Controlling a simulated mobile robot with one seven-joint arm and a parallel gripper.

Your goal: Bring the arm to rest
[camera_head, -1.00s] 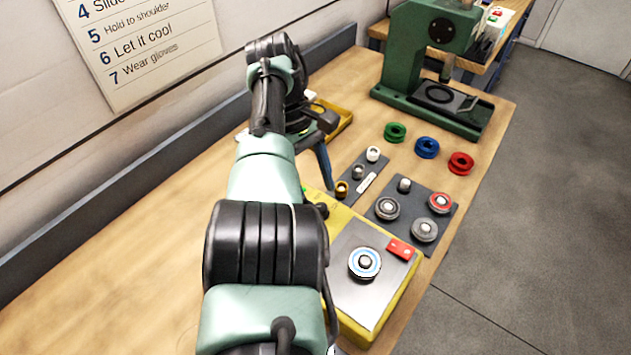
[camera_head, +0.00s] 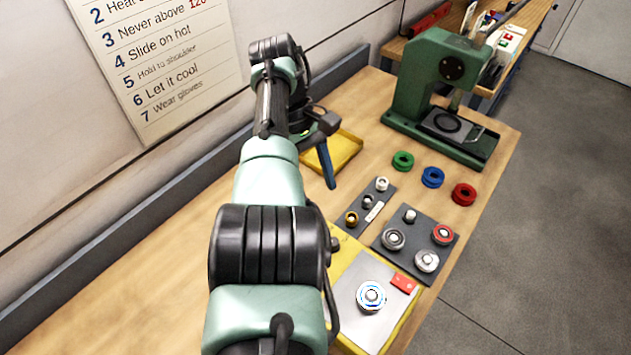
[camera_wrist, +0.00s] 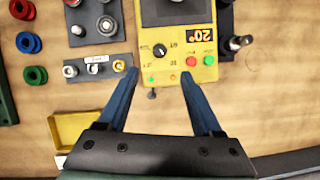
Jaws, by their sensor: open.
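My gripper (camera_wrist: 158,85) is open and empty in the wrist view, its two blue fingers spread apart above the bench. The near edge of a yellow heater box (camera_wrist: 176,65) with a knob, a red and a green button and a "20°" display lies beyond and between the fingertips. In the head view my arm reaches over the wooden bench (camera_head: 130,290), and one blue finger shows beside a yellow tray (camera_head: 345,152). The other finger is hidden by my arm.
A green press (camera_head: 430,85) stands at the back. Green (camera_head: 402,161), blue (camera_head: 432,177) and red (camera_head: 464,194) rings lie in front of it. A dark plate (camera_head: 415,232) holds several round parts. A smaller plate (camera_head: 368,203) holds little parts. A wall sign (camera_head: 150,60) hangs left.

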